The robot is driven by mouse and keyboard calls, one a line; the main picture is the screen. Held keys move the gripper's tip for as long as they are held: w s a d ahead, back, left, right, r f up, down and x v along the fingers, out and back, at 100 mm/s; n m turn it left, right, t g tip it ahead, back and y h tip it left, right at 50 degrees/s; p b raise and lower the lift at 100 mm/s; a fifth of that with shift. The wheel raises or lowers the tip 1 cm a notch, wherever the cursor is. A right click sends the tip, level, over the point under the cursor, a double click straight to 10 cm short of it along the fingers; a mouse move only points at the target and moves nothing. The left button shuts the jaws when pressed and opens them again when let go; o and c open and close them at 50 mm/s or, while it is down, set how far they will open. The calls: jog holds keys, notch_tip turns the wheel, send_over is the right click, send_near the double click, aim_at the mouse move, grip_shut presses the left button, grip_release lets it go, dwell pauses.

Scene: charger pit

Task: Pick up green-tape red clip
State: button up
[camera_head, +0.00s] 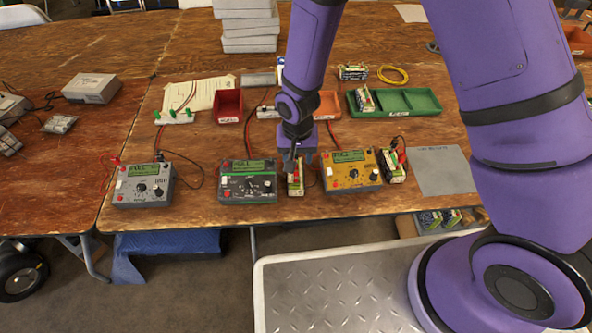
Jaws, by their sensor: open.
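My gripper (293,157) points down over the wooden table between the dark meter (248,183) and the yellow meter (351,172). It is open, just above a small upright battery block (295,181) with some red on it. I cannot make out a red clip with green tape; the clips are too small, and the gripper covers part of this spot. Red leads run on the table behind the meters. A red end (115,160) shows by the grey meter (144,186). Another battery block (391,165), with red and black leads, stands right of the yellow meter.
Behind are a red tray (229,106), an orange tray (327,104) and a green divided tray (409,102). A white strip (174,117) with green parts lies back left. A grey mat (443,170) lies right. Stacked grey boxes (248,27) stand at the back.

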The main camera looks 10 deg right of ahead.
aim_at(296, 172)
jog(key=shift+a+f, duration=0.15)
jog(key=shift+f, duration=2.45)
jog(key=shift+c, duration=0.2)
jog(key=c, duration=0.8)
